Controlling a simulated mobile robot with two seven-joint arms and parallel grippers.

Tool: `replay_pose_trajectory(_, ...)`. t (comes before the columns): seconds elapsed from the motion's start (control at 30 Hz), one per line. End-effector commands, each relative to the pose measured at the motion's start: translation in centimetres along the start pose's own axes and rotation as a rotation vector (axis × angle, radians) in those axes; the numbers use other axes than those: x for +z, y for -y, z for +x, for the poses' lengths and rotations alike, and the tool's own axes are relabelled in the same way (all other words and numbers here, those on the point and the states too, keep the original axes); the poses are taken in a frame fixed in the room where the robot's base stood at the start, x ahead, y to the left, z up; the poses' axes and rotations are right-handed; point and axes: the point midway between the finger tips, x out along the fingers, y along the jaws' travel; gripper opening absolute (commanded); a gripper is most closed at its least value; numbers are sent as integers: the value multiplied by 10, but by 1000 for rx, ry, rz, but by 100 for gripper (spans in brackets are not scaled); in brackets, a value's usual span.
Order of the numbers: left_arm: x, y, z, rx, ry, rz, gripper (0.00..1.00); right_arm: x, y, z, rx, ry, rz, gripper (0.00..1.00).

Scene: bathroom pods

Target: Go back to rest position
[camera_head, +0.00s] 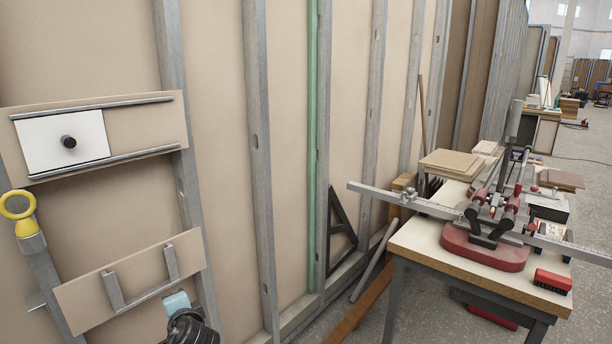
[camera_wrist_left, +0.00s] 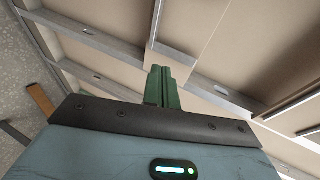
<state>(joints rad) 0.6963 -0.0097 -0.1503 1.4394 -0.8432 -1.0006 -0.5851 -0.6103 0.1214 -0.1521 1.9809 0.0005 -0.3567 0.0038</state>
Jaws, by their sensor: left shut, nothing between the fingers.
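My left gripper (camera_wrist_left: 162,88) shows in the left wrist view with its two green fingers pressed together. Nothing is between them. Past the fingers, the wrist view shows beige wall panels and grey metal studs, with no object touching the fingertips. In the head view, a dark rounded part with a light blue piece, likely of my own arm, shows at the bottom left in front of the wall. The left fingertips cannot be made out there. My right gripper is in neither view.
A wall board with a white panel and black knob (camera_head: 68,142) hangs at left, above a board with a metal bracket (camera_head: 140,279). A yellow ring (camera_head: 17,205) is at the left edge. A workbench (camera_head: 420,246) with a red-based tool (camera_head: 485,247) stands right. Floor shows beyond it.

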Motion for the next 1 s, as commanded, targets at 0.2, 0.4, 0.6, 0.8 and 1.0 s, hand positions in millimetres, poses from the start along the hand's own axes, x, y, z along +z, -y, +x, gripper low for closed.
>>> replay_pose_trajectory(0.2,36,-126,-34,183,-127,-145,0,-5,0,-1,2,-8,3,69)
replay_pose_trajectory(0.4,74,-219,-87,354,-204,-316,0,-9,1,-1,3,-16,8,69)
replay_pose_trajectory(0.6,117,-289,-157,526,-239,-516,0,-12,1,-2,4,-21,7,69)
replay_pose_trajectory(0.8,161,-333,-236,688,-229,-736,0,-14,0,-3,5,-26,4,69)
replay_pose_trajectory(1.0,194,-350,-298,800,-192,-923,0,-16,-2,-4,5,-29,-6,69)
